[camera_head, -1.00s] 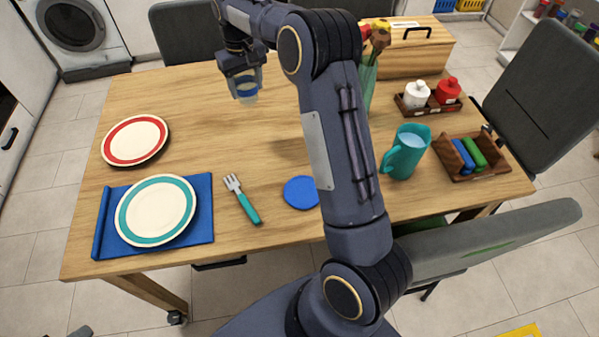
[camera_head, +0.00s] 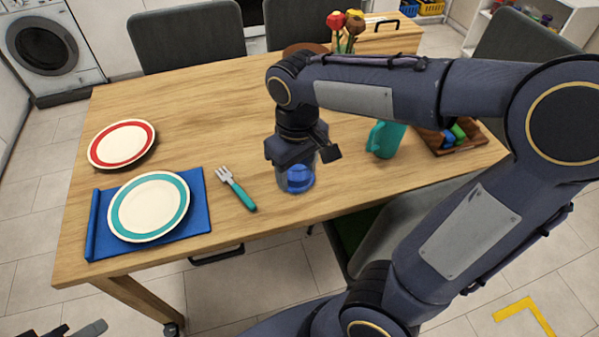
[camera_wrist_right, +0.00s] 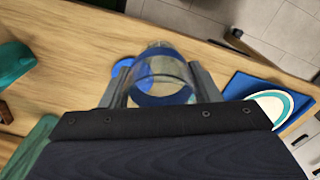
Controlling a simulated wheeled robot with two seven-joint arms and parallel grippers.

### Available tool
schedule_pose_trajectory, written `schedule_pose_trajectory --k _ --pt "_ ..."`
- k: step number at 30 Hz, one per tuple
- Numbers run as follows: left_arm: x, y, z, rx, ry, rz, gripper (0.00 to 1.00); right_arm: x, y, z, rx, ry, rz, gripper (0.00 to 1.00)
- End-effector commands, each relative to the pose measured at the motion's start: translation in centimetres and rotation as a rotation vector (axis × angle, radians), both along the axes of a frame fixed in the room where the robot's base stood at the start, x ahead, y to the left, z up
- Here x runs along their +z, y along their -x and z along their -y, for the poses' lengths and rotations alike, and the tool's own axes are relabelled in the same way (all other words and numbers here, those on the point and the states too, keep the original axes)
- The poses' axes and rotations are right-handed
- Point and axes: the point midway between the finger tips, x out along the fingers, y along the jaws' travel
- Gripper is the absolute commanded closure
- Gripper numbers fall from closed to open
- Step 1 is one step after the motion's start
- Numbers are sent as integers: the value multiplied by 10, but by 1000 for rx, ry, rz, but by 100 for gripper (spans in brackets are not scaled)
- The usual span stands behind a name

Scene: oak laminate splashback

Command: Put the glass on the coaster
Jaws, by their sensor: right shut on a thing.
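My right gripper (camera_head: 300,158) is shut around a clear glass (camera_head: 283,184) with blue showing in it, near the table's front edge. In the right wrist view the glass (camera_wrist_right: 165,72) stands between the two fingers of the gripper (camera_wrist_right: 157,84). The blue coaster (camera_wrist_right: 122,68) shows partly beside the glass there, the rest hidden by the finger and glass. In the head view the glass and gripper overlap the coaster's place; whether the glass touches it I cannot tell. A small part of what looks like my left gripper (camera_head: 82,329) shows at the bottom left.
A fork (camera_head: 236,189) lies left of the glass. A teal-rimmed plate (camera_head: 148,206) is on a blue mat (camera_head: 199,222), with a red-rimmed plate (camera_head: 121,143) behind. A teal jug (camera_head: 387,140) and a wooden holder (camera_head: 463,147) stand to the right, partly behind my arm.

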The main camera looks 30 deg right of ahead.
Motion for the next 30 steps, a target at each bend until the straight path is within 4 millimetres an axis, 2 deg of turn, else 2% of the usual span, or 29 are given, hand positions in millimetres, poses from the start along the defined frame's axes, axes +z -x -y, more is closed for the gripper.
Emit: schedule_pose_trajectory --k 9,13,16,24,30 --pt "1 0 0 0 0 0 66 -36 -70 38 -6 5 -4 71" --pt "-1 0 0 0 0 0 66 -62 -87 47 -4 4 -4 71" --pt "-2 0 0 0 0 0 66 -75 -97 52 -4 3 -4 71" --pt "-3 0 0 0 0 0 66 -95 -111 60 -4 2 -3 71" --pt "-5 0 0 0 0 0 66 -121 -111 59 -2 0 -2 71"
